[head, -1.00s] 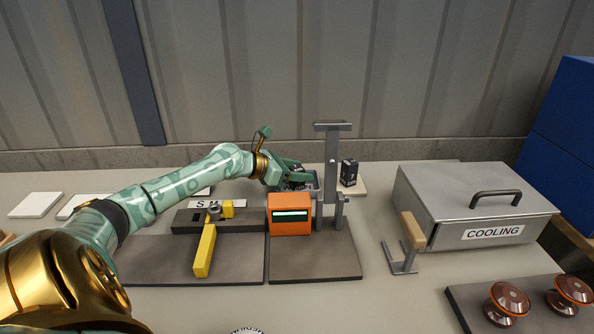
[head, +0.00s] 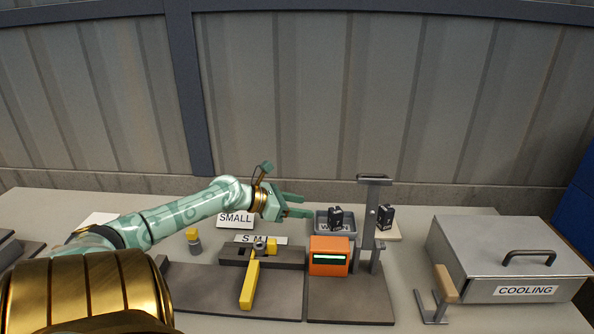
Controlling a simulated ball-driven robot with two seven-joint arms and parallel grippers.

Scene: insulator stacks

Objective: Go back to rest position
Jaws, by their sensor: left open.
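My left gripper (head: 298,205) is open and empty in the head view. Its fingers point right, above the back of the table, left of a grey tray (head: 321,224). My left arm reaches in from the lower left, well above the table. My right gripper is not in view.
A fixture with a yellow lever (head: 249,285) and an orange device (head: 329,262) beside an upright grey press (head: 369,230) stand below my gripper. A steel COOLING box (head: 500,262) is at right. Another black piece (head: 385,217) stands behind the press.

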